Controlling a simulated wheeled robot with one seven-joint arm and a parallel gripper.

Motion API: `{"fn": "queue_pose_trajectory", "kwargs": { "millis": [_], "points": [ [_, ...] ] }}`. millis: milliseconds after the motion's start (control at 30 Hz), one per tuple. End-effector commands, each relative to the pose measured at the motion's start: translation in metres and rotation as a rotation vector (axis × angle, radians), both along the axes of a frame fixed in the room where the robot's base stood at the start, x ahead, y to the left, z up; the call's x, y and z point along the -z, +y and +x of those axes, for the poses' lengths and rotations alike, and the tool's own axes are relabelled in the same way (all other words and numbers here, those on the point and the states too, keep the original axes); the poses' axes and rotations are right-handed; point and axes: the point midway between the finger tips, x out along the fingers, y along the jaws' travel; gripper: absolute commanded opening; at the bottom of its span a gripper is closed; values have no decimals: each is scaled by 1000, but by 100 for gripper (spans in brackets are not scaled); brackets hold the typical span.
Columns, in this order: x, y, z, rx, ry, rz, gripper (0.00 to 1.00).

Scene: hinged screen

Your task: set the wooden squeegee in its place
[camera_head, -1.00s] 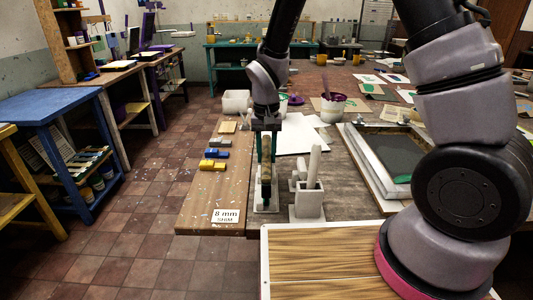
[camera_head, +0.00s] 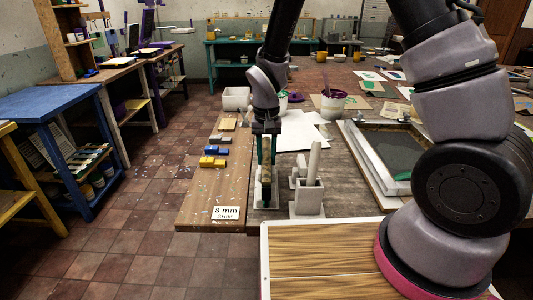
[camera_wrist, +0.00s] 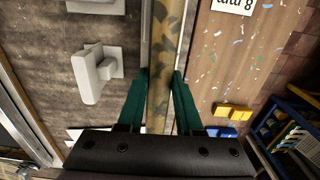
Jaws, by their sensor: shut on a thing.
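The wooden squeegee (camera_head: 266,172) is upright beneath my gripper (camera_head: 265,160), between the two green fingers. In the wrist view the squeegee (camera_wrist: 161,60) runs as a mottled brown and yellow strip between the fingertips of my gripper (camera_wrist: 161,78). My gripper is shut on it. A pale grey holder (camera_head: 274,196) stands around or just behind the squeegee's lower end. I cannot tell whether that end is seated in it. A second pale grey holder (camera_head: 308,200), with an upright post, stands just to the right.
A speckled board (camera_head: 205,195) with an "8 mm SHIM" label lies at left, carrying blue and yellow blocks (camera_head: 212,162). A framed screen (camera_head: 385,150) lies at right. A white-edged wooden panel (camera_head: 320,262) is in front. White paper (camera_head: 300,135) and a tub (camera_head: 333,104) lie beyond.

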Motion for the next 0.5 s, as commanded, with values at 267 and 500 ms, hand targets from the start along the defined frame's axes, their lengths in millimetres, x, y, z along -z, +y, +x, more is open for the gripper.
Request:
{"fn": "queue_pose_trajectory", "kwargs": {
  "millis": [267,500],
  "points": [
    [11,0,0,-1,0,0,0],
    [21,0,0,0,0,0,0]
  ]
}}
